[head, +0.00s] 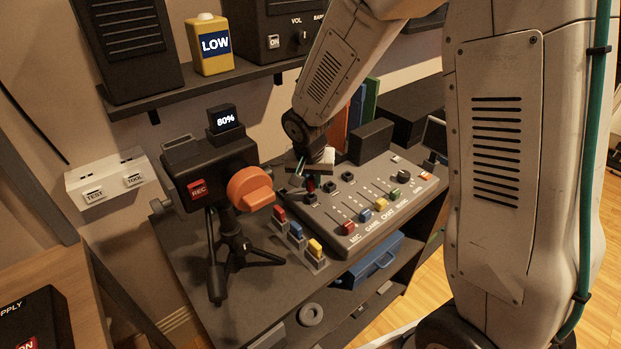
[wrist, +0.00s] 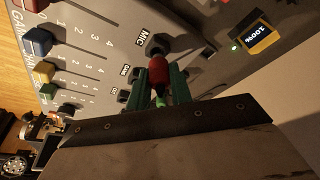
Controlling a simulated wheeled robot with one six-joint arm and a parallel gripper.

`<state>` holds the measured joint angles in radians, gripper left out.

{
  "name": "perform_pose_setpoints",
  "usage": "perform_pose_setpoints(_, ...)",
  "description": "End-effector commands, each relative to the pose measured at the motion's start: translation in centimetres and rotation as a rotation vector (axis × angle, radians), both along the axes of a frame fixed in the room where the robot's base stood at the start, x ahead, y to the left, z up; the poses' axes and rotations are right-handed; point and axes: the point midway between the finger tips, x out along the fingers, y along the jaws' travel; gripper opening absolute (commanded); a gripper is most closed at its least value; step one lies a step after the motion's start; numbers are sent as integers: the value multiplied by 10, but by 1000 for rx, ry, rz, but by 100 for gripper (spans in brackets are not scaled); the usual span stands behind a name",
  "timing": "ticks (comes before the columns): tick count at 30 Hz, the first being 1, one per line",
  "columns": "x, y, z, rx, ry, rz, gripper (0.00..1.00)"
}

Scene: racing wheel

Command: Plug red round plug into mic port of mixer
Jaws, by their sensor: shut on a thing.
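The grey mixer (head: 322,222) stands on the desk, with colored fader caps along its front. In the wrist view its panel (wrist: 105,72) fills the upper left. The red round plug (wrist: 158,72) is between the two green fingers of my gripper (wrist: 161,82), which is shut on it. In the head view the plug (head: 311,184) shows small below my gripper (head: 306,172), at the mixer's back left. The plug's far end meets the dark mic port (wrist: 155,47) beside the MIC label. I cannot tell how deep it sits.
A camera on a tripod (head: 210,170) with an orange lens cap stands left of the mixer. Small blocks with red, blue and yellow tops (head: 297,233) stand in front. A black box (head: 371,141) is behind the mixer. A yellow 100% gadget (wrist: 257,35) lies close to the plug.

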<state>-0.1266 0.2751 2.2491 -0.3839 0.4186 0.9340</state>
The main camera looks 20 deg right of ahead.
Motion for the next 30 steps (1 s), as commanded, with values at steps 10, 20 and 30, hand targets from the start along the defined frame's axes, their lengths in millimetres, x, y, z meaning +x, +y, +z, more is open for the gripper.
perform_pose_setpoints(10, 0, 0, -9, 0, -1, 0, 0)
perform_pose_setpoints(20, 0, 0, -17, 0, 0, -1, 0)
perform_pose_setpoints(30, 0, 0, -20, 1, 0, 0, 47)
